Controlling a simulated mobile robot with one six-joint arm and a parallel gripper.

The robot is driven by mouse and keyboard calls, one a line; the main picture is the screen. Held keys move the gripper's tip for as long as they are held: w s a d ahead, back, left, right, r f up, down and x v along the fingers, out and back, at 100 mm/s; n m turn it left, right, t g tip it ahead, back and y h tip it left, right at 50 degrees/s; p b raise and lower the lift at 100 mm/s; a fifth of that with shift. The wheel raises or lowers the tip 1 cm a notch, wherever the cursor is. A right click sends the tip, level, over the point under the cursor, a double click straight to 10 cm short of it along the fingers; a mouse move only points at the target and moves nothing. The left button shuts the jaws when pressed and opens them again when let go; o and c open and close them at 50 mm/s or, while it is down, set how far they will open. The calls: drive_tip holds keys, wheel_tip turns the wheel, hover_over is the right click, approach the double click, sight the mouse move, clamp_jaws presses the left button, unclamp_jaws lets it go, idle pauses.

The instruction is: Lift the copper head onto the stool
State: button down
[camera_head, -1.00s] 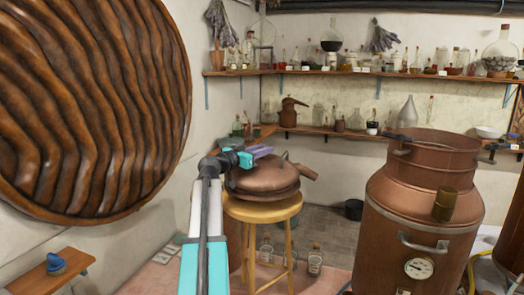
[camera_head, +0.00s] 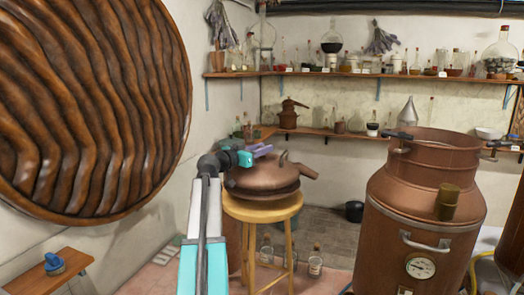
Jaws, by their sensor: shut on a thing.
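The copper head (camera_head: 264,180), a squat domed piece with a spout pointing right and a small handle on top, is at the seat of the wooden stool (camera_head: 262,213). It looks level, and I cannot tell if it rests fully on the seat. My gripper (camera_head: 262,152) is at the left of the head's top, its purple fingers by the handle, shut on the head. My forearm hides part of the stool's left side. The large copper pot (camera_head: 425,205) with an open top stands at the right.
Glass bottles (camera_head: 314,262) stand on the floor behind the stool's legs. Wall shelves (camera_head: 360,73) hold many bottles and jars. A small wooden shelf (camera_head: 50,272) with a blue object is at lower left. A large ridged wooden disc (camera_head: 90,110) fills the upper left.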

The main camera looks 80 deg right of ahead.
sight(262, 157)
drive_tip(key=shift+f+b, duration=0.6)
drive_tip(key=shift+b, duration=0.6)
drive_tip(key=shift+r+b, duration=0.25)
drive_tip(key=shift+b, duration=0.35)
idle(0.8)
drive_tip(key=shift+f+b, duration=1)
drive_tip(key=shift+b, duration=0.6)
idle(2.2)
drive_tip(key=c, duration=1.3)
unclamp_jaws()
drive_tip(key=shift+a, duration=0.1)
drive_tip(key=shift+f, duration=0.25)
drive_tip(key=b+v, duration=0.4)
drive_tip(key=v, duration=0.9)
drive_tip(key=shift+w+a+r, duration=0.15)
drive_tip(key=shift+w+a, duration=0.1)
drive_tip(key=shift+w, duration=0.05)
